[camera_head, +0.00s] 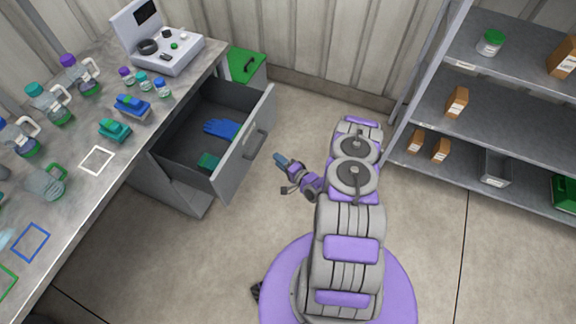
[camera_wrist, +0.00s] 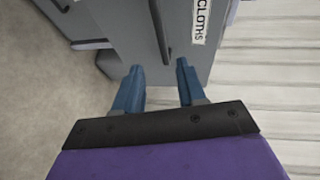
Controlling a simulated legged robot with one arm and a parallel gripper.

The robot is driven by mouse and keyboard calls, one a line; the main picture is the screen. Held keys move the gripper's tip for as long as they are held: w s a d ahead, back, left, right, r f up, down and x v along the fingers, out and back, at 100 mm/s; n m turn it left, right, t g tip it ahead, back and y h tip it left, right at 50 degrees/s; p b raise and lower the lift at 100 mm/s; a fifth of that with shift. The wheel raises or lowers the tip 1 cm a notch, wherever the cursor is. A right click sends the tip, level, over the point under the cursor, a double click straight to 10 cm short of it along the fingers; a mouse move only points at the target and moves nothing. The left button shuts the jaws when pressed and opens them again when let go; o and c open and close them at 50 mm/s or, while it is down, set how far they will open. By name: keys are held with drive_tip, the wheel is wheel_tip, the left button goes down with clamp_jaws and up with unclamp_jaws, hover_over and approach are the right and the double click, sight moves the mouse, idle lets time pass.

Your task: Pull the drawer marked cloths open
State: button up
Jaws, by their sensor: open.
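The grey drawer (camera_head: 240,150) stands pulled out from under the workbench. A blue glove (camera_head: 222,128) and a green folded item (camera_head: 208,161) lie inside it. Its dark bar handle (camera_head: 256,140) is on the front panel. In the wrist view the drawer front (camera_wrist: 125,30) carries a white label reading CLOTHS (camera_wrist: 200,22), beside the handle (camera_wrist: 159,32). My gripper (camera_head: 279,159) is open and empty, just off the drawer front. Its two blue fingers (camera_wrist: 158,78) are spread, with the handle's end between and beyond them; I see no contact.
The workbench (camera_head: 75,205) at left holds bottles, sponges and a grey device (camera_head: 165,50). A green-lidded bin (camera_head: 246,66) stands behind the drawer. A shelf rack (camera_head: 500,110) with boxes is at right. Bare floor (camera_head: 420,235) lies between.

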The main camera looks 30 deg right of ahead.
drive_tip(key=v, duration=0.4)
drive_tip(key=shift+s+p, duration=0.3)
drive_tip(key=shift+p, duration=0.1)
